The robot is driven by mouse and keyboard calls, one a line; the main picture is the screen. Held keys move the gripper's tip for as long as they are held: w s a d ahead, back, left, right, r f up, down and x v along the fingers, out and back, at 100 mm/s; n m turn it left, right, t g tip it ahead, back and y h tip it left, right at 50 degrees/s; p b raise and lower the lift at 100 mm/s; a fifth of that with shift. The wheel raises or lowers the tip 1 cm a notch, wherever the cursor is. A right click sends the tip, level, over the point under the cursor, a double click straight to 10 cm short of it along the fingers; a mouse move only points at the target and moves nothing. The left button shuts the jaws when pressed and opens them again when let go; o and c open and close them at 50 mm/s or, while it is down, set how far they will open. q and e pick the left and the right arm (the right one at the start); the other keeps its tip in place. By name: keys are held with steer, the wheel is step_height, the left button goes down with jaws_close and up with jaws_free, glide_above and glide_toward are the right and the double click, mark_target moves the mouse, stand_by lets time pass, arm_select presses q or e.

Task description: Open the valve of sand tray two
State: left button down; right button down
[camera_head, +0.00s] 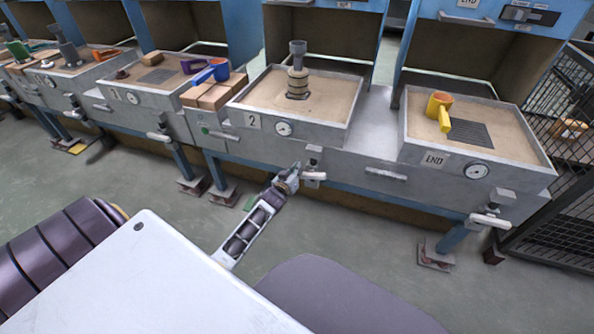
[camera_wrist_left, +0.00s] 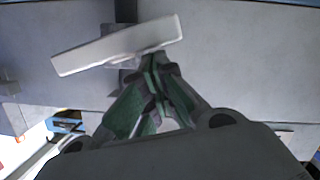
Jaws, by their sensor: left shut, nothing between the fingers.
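Sand tray two (camera_head: 345,132), a grey metal box marked "2" with a round gauge, stands in the middle of the bench in the head view. Its valve has a pale lever handle (camera_head: 314,176) on the front, below the tray's right corner. The handle also shows in the left wrist view (camera_wrist_left: 110,46), slightly tilted, its right end higher. My left gripper (camera_head: 296,168) is just left of the valve in the head view. In the wrist view its fingers (camera_wrist_left: 154,58) are shut and empty, with the tips at the handle's lower edge; I cannot tell whether they touch. My right gripper is not in view.
A stacked metal piece (camera_head: 297,80) stands in the sand of tray two. Brown blocks (camera_head: 212,92) lie to the left. A mesh cage (camera_head: 560,190) bounds the far right.

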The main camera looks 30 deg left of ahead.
arm_select(q)
steer(key=shift+a+f, duration=0.1)
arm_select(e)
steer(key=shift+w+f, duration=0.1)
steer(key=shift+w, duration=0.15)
arm_select(q)
steer(key=shift+n, duration=0.3)
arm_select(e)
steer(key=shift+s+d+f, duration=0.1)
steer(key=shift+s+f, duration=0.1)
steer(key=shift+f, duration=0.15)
